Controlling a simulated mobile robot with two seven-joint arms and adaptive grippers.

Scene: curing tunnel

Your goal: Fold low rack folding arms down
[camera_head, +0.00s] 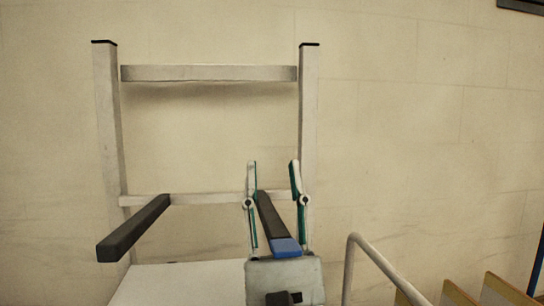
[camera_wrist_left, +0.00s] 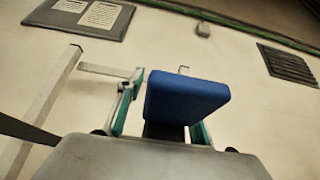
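The low rack (camera_head: 108,130) is a pale frame with two posts and two crossbars against the wall. Two dark folding arms stick out from its lower crossbar towards me. The left folding arm (camera_head: 135,227) is plain black. The right folding arm (camera_head: 268,217) has a blue end (camera_head: 286,247), which shows large in the left wrist view (camera_wrist_left: 185,98). My left gripper (camera_head: 273,165) is open, with one teal-and-white finger on each side of the right folding arm. A gap shows beside the arm in the head view. My right gripper is not in view.
A white flat surface (camera_head: 175,285) lies at the lower left. A pale bent rail (camera_head: 375,257) and yellow-edged panels (camera_head: 507,290) stand at the lower right. Notices (camera_wrist_left: 82,14) and a dark vent (camera_wrist_left: 288,65) are on the wall. The wall right of the rack is bare.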

